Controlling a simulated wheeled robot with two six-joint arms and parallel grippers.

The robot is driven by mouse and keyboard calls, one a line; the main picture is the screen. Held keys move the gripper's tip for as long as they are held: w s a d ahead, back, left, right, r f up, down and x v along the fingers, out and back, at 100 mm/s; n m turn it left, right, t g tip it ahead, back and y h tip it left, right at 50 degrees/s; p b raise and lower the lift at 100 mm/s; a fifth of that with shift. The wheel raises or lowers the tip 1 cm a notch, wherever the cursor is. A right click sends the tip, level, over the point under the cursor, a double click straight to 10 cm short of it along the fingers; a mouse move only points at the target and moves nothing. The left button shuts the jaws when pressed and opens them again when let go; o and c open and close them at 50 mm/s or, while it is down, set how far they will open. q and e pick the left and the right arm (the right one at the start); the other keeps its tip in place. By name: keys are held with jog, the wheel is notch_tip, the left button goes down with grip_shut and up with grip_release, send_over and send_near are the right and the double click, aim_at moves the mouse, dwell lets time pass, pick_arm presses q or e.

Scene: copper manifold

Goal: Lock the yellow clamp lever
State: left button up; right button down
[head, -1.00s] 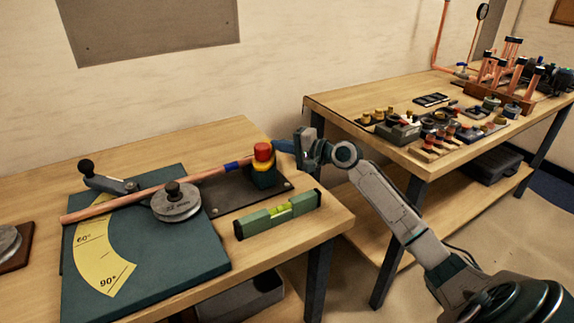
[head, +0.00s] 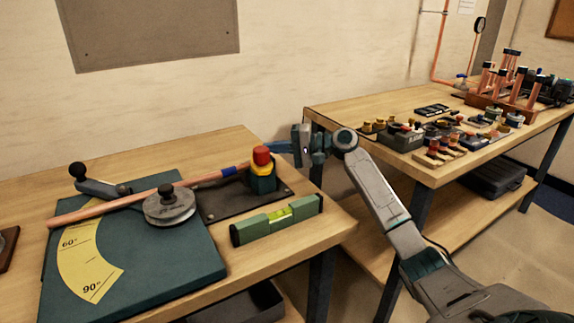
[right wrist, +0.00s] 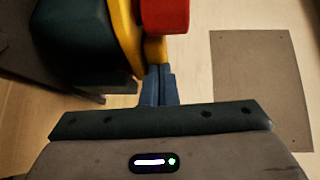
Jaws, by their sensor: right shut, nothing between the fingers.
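The clamp stands on a dark plate at the right end of the bending bench. It has a dark teal block (head: 263,183), a yellow lever (head: 257,168) and a red knob (head: 261,154) on top. The copper tube (head: 135,198) with a blue band runs to it. My right gripper (head: 277,148) is just right of the knob with its fingers shut and empty. In the right wrist view the shut fingertips (right wrist: 158,70) meet or nearly meet the yellow lever (right wrist: 153,48), below the red knob (right wrist: 165,14); contact is unclear. My left gripper is out of view.
A green spirit level (head: 277,219) lies in front of the clamp. The teal bending board (head: 190,262) with its round die (head: 170,205) and handle (head: 100,186) fills the left. A second bench (head: 340,108) with fittings stands right, across a gap.

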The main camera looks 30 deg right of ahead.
jog(key=shift+w+a, duration=0.1)
jog(key=shift+w, duration=0.1)
jog(key=shift+w+a, duration=0.55)
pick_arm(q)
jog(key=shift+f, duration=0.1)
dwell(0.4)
